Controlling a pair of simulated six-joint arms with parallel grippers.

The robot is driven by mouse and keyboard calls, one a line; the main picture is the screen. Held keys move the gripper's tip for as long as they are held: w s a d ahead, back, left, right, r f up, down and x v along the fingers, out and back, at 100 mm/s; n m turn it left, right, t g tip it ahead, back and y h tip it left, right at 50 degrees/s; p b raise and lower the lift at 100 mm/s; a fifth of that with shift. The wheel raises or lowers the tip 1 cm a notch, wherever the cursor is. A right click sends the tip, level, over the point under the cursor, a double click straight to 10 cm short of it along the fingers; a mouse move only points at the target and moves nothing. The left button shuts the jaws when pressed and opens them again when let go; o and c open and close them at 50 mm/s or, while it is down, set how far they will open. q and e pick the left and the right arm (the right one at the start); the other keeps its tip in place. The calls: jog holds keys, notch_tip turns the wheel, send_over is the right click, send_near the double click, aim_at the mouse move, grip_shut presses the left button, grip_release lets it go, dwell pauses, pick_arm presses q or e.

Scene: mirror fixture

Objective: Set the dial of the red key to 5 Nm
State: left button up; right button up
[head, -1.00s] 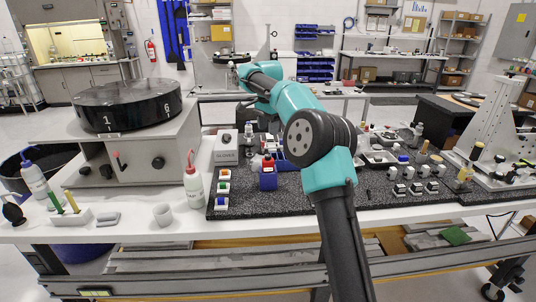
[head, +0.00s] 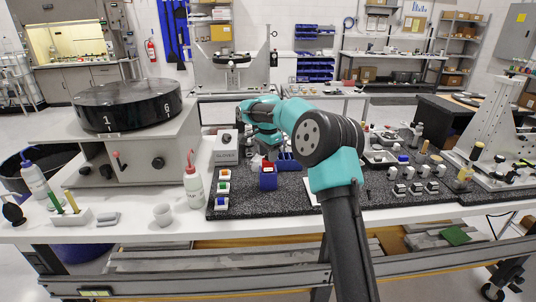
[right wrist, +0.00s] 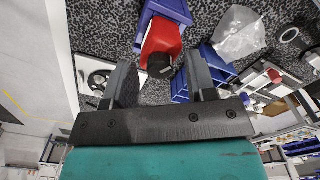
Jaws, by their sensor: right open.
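A red block-like body with a round black end, likely the red key (right wrist: 163,38), sits in a blue holder (right wrist: 172,9) in the right wrist view. The blue holder (head: 268,181) stands on the speckled black mat in the head view. No dial marks can be read. My right gripper (right wrist: 159,64) is open, its two fingers on either side of the key's black end. I cannot tell whether they touch it. My right arm hides part of the mat. My left gripper is not in view.
A clear bag (right wrist: 238,33) and a blue bin (right wrist: 215,68) lie close to the right finger. A white squeeze bottle (head: 194,185) stands left of the mat. Several coloured buttons line the mat's left edge. A large black drum (head: 128,103) stands at left.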

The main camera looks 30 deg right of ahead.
jog(key=c, duration=0.9)
